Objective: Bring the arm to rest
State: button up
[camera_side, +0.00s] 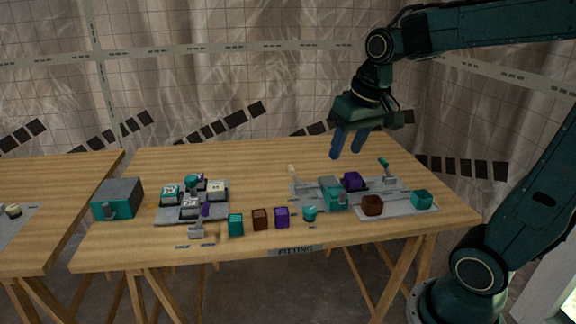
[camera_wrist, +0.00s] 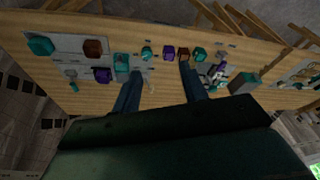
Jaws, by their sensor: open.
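My gripper (camera_side: 348,143) is teal with two blue fingers pointing down. It hangs above the back right part of the wooden table (camera_side: 260,158), apart from everything below. Its fingers are spread with nothing between them. In the wrist view my gripper (camera_wrist: 158,86) shows both fingers apart over the table, with the left finger partly in front of the grey plate.
A row of small blocks lies along the front. A grey fixture (camera_side: 165,215) and a teal-grey box (camera_side: 118,200) stand left. The table's back middle is clear.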

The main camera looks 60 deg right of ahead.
jog(key=s+a+n+t, duration=0.2)
jog(key=s+a+n, duration=0.2)
jog(key=s+a, duration=0.3)
jog(key=shift+s+a+f+y, duration=0.25)
jog(key=shift+s+f+y, duration=0.15)
jog(key=shift+s, duration=1.35)
